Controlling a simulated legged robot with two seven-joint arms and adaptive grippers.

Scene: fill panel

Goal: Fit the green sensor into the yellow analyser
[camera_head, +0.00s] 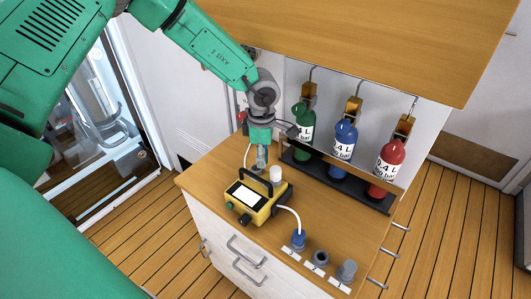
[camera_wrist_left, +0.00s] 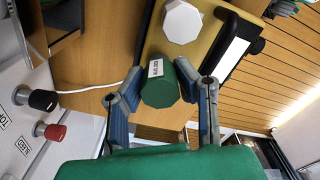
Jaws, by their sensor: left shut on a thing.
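The yellow analyser (camera_head: 263,210), with a white screen and a black handle, stands on the wooden cabinet top in the head view. Its yellow body (camera_wrist_left: 205,40) also shows in the wrist view, with a white octagonal piece (camera_wrist_left: 182,22) on it. My left gripper (camera_head: 261,161) is above the counter, just behind the analyser. In the wrist view the green sensor (camera_wrist_left: 160,90), with a white label, sits between its fingers, beside the analyser's yellow edge. The gripper is shut on the sensor. The sensor cannot be made out clearly in the head view. My right gripper is not in view.
Green (camera_head: 303,130), blue (camera_head: 345,138) and red (camera_head: 391,158) bottles stand in a black rack behind. A wooden cabinet (camera_head: 370,35) hangs above.

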